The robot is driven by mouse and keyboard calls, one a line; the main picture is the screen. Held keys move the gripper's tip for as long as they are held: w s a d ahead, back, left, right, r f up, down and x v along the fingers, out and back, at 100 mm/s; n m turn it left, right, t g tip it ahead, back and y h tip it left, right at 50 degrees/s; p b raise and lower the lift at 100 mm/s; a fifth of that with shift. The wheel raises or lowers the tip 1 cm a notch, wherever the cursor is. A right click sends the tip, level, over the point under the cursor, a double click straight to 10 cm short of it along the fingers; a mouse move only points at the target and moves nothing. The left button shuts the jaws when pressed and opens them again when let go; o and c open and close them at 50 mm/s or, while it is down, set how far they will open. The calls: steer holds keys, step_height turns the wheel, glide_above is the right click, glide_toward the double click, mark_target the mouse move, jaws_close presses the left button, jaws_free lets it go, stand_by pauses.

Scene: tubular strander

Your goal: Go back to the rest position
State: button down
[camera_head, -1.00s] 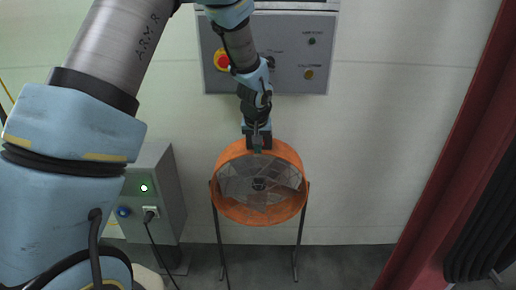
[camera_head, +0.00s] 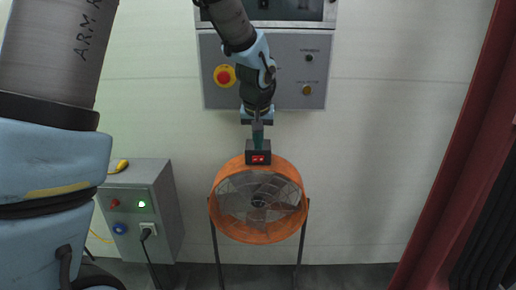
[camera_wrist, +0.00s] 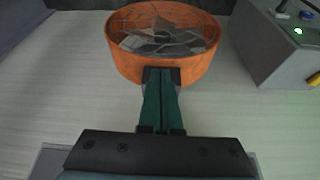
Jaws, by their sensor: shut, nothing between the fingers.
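My gripper (camera_head: 258,136) hangs below the wall control panel, just above the black switch box (camera_head: 258,158) with a red rocker switch on top of the orange fan (camera_head: 258,229). In the wrist view, my gripper's green fingers (camera_wrist: 161,100) are together with nothing between them. Their tips are in front of the fan's orange rim (camera_wrist: 150,75); I cannot tell whether they touch the switch box.
The wall panel (camera_head: 285,75) has a red emergency button on a yellow base (camera_head: 224,76). A grey control box (camera_head: 150,205) with a lit green button and a plugged cable stands left of the fan. A red curtain-like edge (camera_head: 455,150) borders the right. The wall between is bare.

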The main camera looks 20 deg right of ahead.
stand_by(0.4)
steer(key=a+n+g+y, duration=0.1)
steer(key=a+n, duration=0.1)
steer(key=a, duration=1.9)
steer(key=s+a+f+n, duration=0.1)
steer(key=s+a, duration=0.3)
steer(key=a, duration=0.2)
steer(key=s+a+n+g+p, duration=0.1)
steer(key=s+a, duration=0.4)
steer(key=a, duration=0.2)
steer(key=shift+a+f+y, duration=0.3)
steer(key=shift+f+y, duration=0.05)
steer(key=shift+y, duration=0.05)
steer(key=c, duration=1.6)
jaws_free()
